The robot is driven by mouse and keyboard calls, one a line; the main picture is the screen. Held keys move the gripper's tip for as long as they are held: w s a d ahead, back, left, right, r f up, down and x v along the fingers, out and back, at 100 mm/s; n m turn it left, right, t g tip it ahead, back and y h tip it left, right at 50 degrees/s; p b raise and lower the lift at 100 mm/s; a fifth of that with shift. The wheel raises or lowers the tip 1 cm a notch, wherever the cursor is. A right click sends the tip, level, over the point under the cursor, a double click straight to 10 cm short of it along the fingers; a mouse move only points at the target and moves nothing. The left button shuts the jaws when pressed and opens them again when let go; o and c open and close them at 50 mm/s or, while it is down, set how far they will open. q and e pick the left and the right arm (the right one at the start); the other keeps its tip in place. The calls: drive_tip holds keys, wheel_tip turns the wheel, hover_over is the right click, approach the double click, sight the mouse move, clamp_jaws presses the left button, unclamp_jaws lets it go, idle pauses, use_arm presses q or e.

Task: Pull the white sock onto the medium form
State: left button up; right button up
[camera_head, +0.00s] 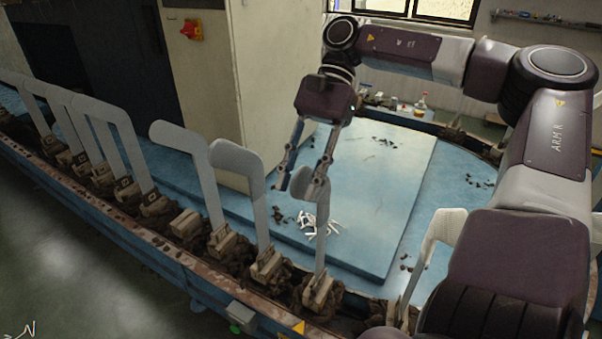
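My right gripper (301,183) hangs over the blue table with its two fingers spread apart and nothing seen between them. One fingertip overlaps the top of a pale grey foot-shaped form (321,235); I cannot tell whether they touch. Similar upright forms stand to the left, among them one (262,225) and another (208,185). A further form (437,235) is partly hidden by my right arm. I cannot tell which is the medium form. A small heap of thin white pieces (318,224) lies on the table; whether these are socks is unclear. My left gripper is out of view.
More forms (117,130) stand in a row along the rusty rail at left. A tall beige cabinet (290,80) rises behind the row. The raised blue panel (385,190) is mostly bare, with dark scraps (385,141). Bottles (421,104) stand at the back.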

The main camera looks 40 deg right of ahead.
drive_tip(key=v, duration=1.2)
drive_tip(key=shift+w, duration=0.1)
